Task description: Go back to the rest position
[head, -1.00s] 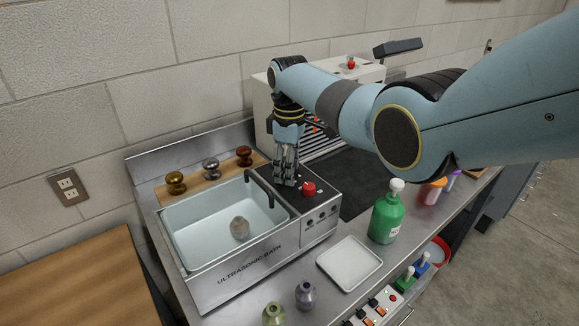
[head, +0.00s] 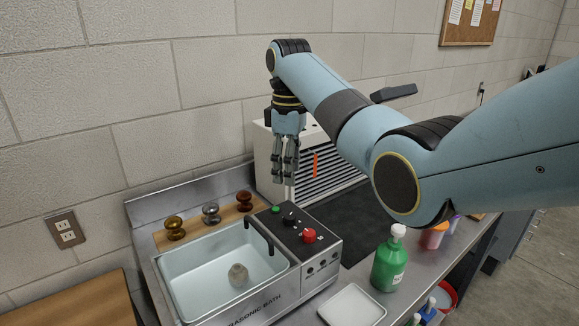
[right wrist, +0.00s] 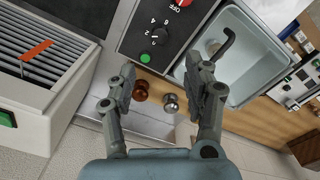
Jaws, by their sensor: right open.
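My right gripper (head: 285,165) hangs fingers down above the back of the ultrasonic bath's control panel (head: 300,235), apart from it. In the right wrist view the right gripper (right wrist: 165,85) has its two fingers spread with nothing between them. The panel carries a red knob (head: 309,236), a black dial (head: 290,217) and a green button (head: 276,209); the green button (right wrist: 145,58) also shows in the wrist view. My left gripper is not in view.
Three knobs on a wooden strip (head: 193,231) stand behind the basin. A grey-white slatted unit (head: 262,165) stands behind the gripper. A green bottle (head: 388,265) and a white tray (head: 352,306) are at the front right. The air above the basin is clear.

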